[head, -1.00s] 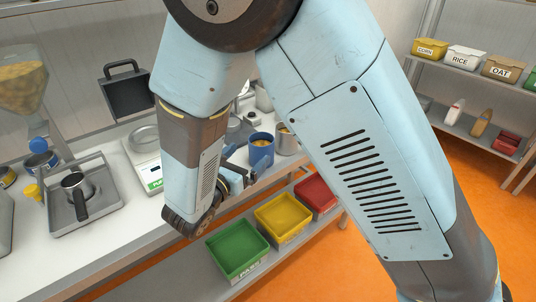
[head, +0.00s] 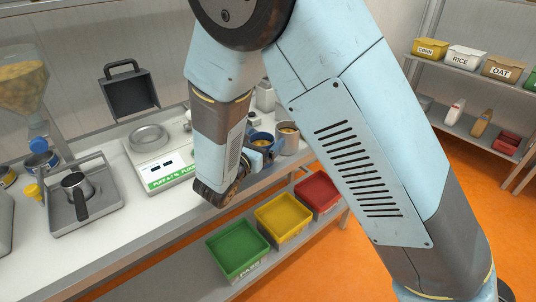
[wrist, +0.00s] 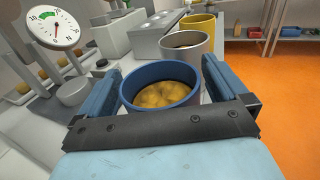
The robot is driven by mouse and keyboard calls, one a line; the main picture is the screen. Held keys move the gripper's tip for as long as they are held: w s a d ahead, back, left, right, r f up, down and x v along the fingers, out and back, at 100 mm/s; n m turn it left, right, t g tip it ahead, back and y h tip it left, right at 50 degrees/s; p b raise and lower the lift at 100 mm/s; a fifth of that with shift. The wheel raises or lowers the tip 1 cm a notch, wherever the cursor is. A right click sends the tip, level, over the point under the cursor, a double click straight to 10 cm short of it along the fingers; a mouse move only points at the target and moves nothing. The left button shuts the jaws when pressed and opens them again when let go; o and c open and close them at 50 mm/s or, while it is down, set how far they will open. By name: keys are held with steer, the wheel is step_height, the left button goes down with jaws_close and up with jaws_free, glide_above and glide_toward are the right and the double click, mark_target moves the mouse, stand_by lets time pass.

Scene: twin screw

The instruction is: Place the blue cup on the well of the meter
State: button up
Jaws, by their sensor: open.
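The blue cup (wrist: 158,100) stands upright on the bench, filled with something yellow-brown. It also shows in the head view (head: 261,138), partly covered by my gripper. My gripper (wrist: 162,82) is open, with one jaw on each side of the cup; I cannot tell whether either jaw touches it. A white meter (head: 160,158) with a green label, a small display and a round ring-shaped well (head: 149,138) on top stands on the bench, left of my arm. The well looks empty.
A grey cup (wrist: 188,47) stands close behind the blue one, with a yellow cup (wrist: 199,24) beyond. A dial gauge (wrist: 52,28) is at upper left. Green (head: 237,250), yellow (head: 280,221) and red bins sit on the shelf below.

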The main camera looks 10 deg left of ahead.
steer(key=shift+c, duration=0.3)
steer(key=c, duration=1.1)
steer(key=shift+r, duration=0.1)
